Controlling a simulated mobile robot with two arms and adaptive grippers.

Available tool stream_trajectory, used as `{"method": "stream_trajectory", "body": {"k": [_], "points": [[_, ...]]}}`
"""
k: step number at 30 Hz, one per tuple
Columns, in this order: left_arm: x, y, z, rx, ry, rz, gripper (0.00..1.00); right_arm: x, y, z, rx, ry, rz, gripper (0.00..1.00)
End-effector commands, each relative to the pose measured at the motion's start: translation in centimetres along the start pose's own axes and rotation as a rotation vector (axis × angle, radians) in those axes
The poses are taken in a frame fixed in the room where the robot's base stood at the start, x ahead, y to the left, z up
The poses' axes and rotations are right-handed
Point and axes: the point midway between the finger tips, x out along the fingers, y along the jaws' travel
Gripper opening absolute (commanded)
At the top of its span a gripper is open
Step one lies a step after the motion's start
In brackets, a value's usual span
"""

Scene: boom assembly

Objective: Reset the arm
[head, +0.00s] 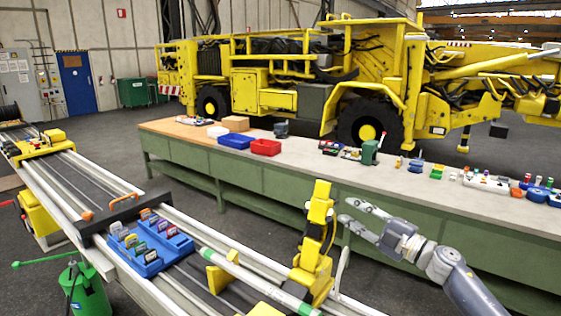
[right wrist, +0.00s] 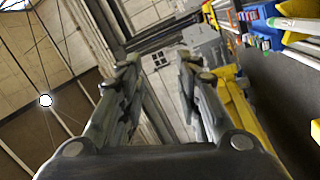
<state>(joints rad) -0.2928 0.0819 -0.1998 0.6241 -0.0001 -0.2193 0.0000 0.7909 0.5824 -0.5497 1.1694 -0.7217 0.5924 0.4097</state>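My right gripper (head: 345,211) is at the right of centre in the head view, in front of the green bench. Its arm comes in from the lower right. Its fingers are apart, and nothing shows between them. In the right wrist view the two fingers (right wrist: 160,66) also stand apart with only background between them. A yellow upright fixture (head: 318,215) stands just left of the fingertips in the head view. A yellow part also shows behind the right finger (right wrist: 240,112) in the right wrist view. My left gripper is not in view.
The boom rails (head: 82,185) run diagonally at the left and carry a blue tray (head: 150,268) of coloured items. A long bench (head: 300,162) with red and blue bins stands behind. A yellow machine (head: 275,75) is at the back. Grey floor lies between rails and bench.

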Motion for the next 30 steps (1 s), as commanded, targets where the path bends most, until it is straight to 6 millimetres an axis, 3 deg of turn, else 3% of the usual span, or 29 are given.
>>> {"method": "stream_trajectory", "body": {"k": [8, 14, 22, 27, 30], "points": [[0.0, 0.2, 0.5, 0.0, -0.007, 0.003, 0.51, -0.7, -5.2, -1.0, 0.193, -0.182, 0.164, 0.32], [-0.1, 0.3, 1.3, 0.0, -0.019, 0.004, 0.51, -5.2, -11.2, -0.8, 0.432, -0.462, 0.259, 0.32], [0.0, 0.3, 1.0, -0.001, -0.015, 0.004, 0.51, -16.0, -21.9, -2.8, 0.775, -0.909, 0.212, 0.32], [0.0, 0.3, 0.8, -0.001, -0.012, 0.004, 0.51, -24.2, -28.4, -7.1, 0.972, -1.182, 0.085, 0.32], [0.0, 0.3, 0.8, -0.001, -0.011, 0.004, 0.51, -28.0, -30.9, -10.0, 1.054, -1.298, 0.004, 0.32]]}}
